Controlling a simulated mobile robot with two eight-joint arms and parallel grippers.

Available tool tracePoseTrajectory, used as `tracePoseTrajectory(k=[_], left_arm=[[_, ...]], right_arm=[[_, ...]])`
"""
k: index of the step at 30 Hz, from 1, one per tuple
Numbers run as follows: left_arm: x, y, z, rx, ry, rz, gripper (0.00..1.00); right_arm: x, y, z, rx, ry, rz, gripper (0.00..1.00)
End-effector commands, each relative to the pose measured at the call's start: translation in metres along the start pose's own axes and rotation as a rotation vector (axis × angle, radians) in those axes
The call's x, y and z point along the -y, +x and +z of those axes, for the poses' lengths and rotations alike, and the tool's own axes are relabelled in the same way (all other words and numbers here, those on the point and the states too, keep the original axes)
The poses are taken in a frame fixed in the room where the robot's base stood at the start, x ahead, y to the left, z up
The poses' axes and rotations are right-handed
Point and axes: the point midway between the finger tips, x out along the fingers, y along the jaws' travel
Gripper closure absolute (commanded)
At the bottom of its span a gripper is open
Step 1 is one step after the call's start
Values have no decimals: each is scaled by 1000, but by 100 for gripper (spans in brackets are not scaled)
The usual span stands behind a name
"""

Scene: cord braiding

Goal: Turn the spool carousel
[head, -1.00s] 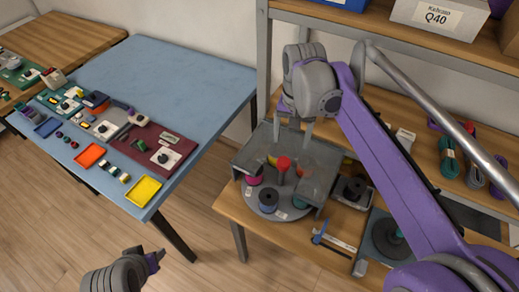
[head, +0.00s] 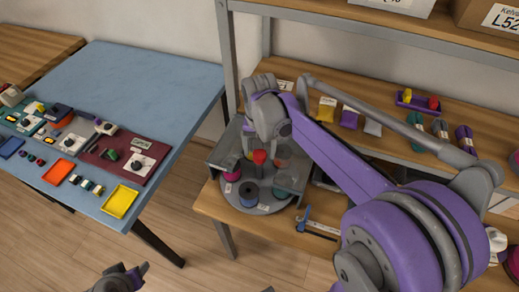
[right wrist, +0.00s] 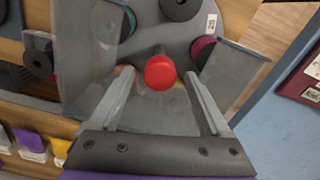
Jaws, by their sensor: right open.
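The spool carousel (head: 240,205) is a grey disc on the wooden bench, with a red knob (head: 260,157) standing at its middle. Grey guard panels partly hide the other spools. My right gripper (head: 264,150) is low over the carousel. In the right wrist view its open fingers lie either side of the red knob (right wrist: 160,73), with gaps showing; I cannot tell their height against it. My left gripper (head: 140,270) is at the bottom edge, away from the carousel, its jaws unclear.
A grey guard panel (right wrist: 238,72) stands close beside the right gripper. A blue caliper-like tool (head: 305,218) lies on the bench to the right. Cord bundles (head: 440,130) lie farther back. A blue table (head: 170,85) with trays and parts stands at left, across a floor gap.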

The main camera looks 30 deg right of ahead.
Motion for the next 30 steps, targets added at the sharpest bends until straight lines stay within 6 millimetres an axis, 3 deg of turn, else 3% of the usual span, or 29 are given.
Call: tracePoseTrajectory(k=[6, 7, 20, 30], left_arm=[[0, 0, 0, 0, 0, 0, 50], [0, 0, 0, 0, 0, 0, 50], [0, 0, 0, 0, 0, 0, 50], [0, 0, 0, 0, 0, 0, 50]], right_arm=[[0, 0, 0, 0, 0, 0, 19], [0, 0, 0, 0, 0, 0, 22], [0, 0, 0, 0, 0, 0, 100], [0, 0, 0, 0, 0, 0, 100]])
